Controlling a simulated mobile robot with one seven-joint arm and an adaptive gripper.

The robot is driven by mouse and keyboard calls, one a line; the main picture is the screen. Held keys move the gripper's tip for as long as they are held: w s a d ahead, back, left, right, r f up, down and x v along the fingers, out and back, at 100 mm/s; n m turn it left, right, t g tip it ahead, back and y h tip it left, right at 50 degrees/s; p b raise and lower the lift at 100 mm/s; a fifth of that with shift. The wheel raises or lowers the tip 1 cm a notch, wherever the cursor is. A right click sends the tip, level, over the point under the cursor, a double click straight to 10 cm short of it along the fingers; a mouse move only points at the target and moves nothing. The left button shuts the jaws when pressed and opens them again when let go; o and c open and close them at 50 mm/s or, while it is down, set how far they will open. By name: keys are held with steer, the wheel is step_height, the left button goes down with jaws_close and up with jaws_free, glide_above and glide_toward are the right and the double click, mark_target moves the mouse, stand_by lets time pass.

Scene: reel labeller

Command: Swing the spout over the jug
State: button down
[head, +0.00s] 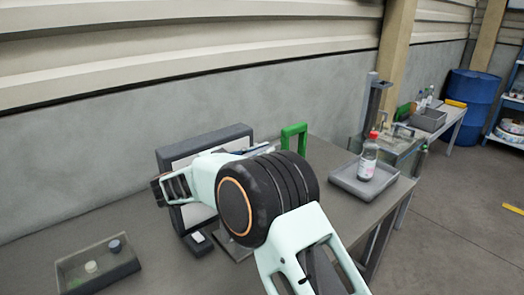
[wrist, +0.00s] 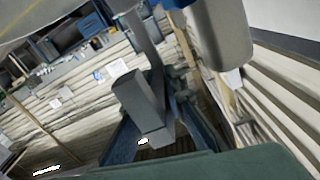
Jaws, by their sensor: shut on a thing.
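In the wrist view my gripper (wrist: 166,102) has its dark blue fingers closed in around a grey block-like part (wrist: 135,97). A grey rod (wrist: 143,38) rises behind this part. I cannot tell whether the held part belongs to the spout. I cannot make out a spout or a jug clearly in either view.
A dark-framed box (head: 204,140) stands on the bench (head: 335,158) behind my arm. A green frame (head: 297,130) stands near the wall. A grey tray (head: 349,184) holds a red-capped bottle (head: 368,160). A clear-sided bin (head: 110,270) with small round items sits at lower left.

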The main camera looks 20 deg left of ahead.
steer(key=shift+w+r, duration=0.1)
steer(key=shift+r, duration=0.15)
steer(key=c, duration=2)
jaws_free()
steer(key=shift+f, duration=0.1)
steer(key=shift+o, duration=0.2)
steer(key=v, duration=1.2)
steer(key=shift+f, duration=0.1)
